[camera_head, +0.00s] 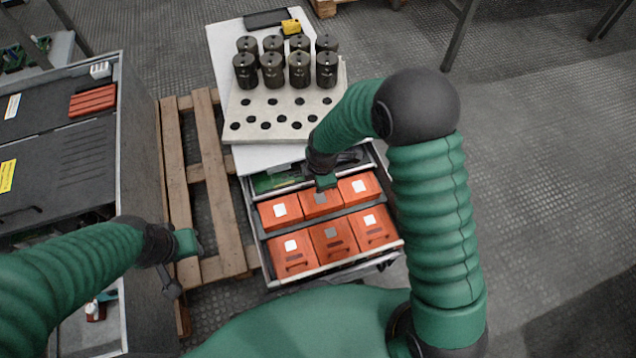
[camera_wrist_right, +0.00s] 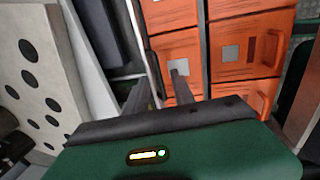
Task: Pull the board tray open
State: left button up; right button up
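The board tray (camera_head: 270,183) is a shallow drawer with green boards, showing as a narrow strip under the white cabinet top. Its right part is hidden behind my right gripper. My right gripper (camera_head: 322,190) points down over the tray's front edge and the orange boxes. In the right wrist view its two fingers (camera_wrist_right: 158,92) are apart, with a grey tray rim (camera_wrist_right: 151,62) running between and beyond them. I cannot tell whether they touch the rim. My left gripper (camera_head: 190,244) hangs beside the grey cabinet, away from the tray; its fingers are too small to read.
A lower drawer (camera_head: 335,268) stands pulled out, holding several orange boxes (camera_head: 333,240). Above, a white top (camera_head: 225,60) carries a holed block (camera_head: 245,128) with several dark cylinders (camera_head: 272,68). A wooden pallet (camera_head: 205,150) lies left; a grey cabinet (camera_head: 122,170) stands beyond it. Floor is clear at right.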

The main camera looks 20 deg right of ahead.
grip_shut()
dwell(1.4)
